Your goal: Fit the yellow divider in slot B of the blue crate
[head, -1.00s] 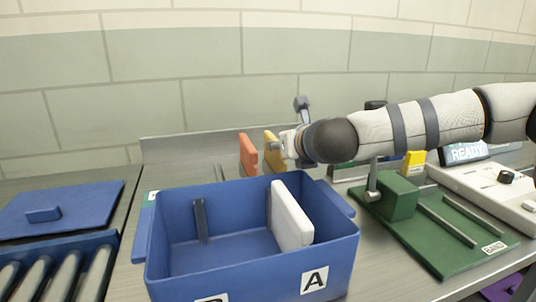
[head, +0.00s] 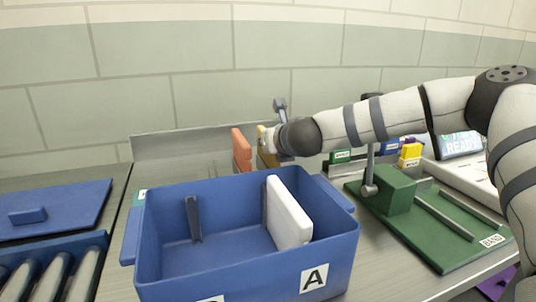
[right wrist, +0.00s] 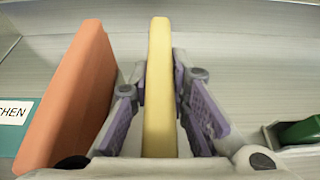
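The yellow divider (right wrist: 159,95) stands upright beside the orange one, behind the blue crate; its edge also shows in the head view (head: 262,147). My right gripper (right wrist: 160,80) has its fingertips close against both faces of the yellow divider and looks shut on it. In the head view the right gripper (head: 270,142) is partly hidden by its own wrist. The blue crate (head: 250,262) is open, with label A at front right and another label cut off at the bottom edge. A white divider (head: 288,212) stands inside near A. A dark slot rail (head: 194,218) shows on the left back wall. My left gripper is out of view.
The orange divider (right wrist: 72,95) stands close left of the gripper. A green fixture (head: 425,220) lies right of the crate. A blue lid (head: 60,205) and a roller tray (head: 50,268) lie left. Small yellow and green items stand behind the fixture.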

